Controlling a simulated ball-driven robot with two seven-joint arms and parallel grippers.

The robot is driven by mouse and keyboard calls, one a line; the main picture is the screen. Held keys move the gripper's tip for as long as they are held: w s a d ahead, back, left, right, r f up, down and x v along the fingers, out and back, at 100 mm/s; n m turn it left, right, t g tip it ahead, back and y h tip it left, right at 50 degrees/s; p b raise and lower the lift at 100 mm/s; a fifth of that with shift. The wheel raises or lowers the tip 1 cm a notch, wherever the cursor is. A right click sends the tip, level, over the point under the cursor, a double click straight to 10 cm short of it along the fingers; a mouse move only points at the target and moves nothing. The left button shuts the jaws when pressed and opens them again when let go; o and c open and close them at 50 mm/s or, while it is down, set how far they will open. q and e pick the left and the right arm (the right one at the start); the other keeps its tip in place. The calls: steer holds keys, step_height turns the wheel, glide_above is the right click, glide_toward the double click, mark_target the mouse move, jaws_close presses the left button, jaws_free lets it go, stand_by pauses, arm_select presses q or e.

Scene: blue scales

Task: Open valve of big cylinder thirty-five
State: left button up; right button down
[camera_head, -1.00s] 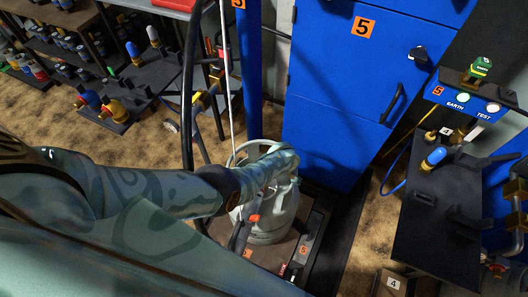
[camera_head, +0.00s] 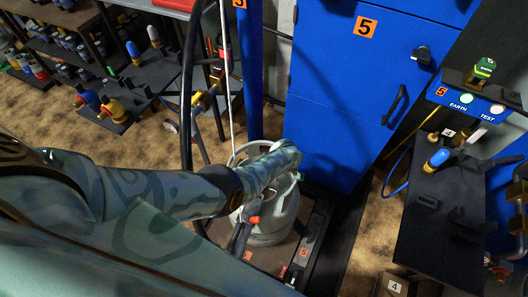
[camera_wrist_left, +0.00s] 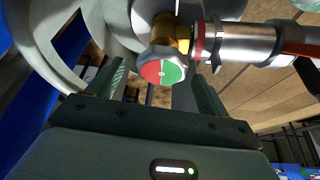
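The big cylinder (camera_head: 280,222) is a grey-green bottle with a collar, standing upright on a low platform beside the blue cabinet. No number thirty-five is readable on it. In the left wrist view its valve has a round knob (camera_wrist_left: 162,72) with a red, green and white face, in front of a brass body (camera_wrist_left: 170,30). A silver hose connector (camera_wrist_left: 245,45) runs right from the valve. My left gripper (camera_wrist_left: 157,68) is open, its two fingers on either side of the knob; contact cannot be told. In the head view my left forearm covers the cylinder's top and hides the gripper.
A blue cabinet (camera_head: 345,105) marked 5 stands behind the cylinder. A dark hose (camera_head: 187,100) hangs left of it. A bench with EARTH and TEST buttons (camera_head: 465,98) is at the right. Shelves with valves (camera_head: 125,85) are at the left. Carpet lies between.

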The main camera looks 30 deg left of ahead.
arm_select(q)
steer(key=p+v, duration=1)
steer(key=v, duration=0.6)
steer(key=shift+p, duration=0.4)
arm_select(e)
steer(key=w+r+t, duration=0.1)
steer(key=w+r, duration=0.2)
steer(key=r, duration=0.7)
steer(key=shift+r, duration=0.25)
arm_select(q)
steer(key=shift+s+r, duration=0.1)
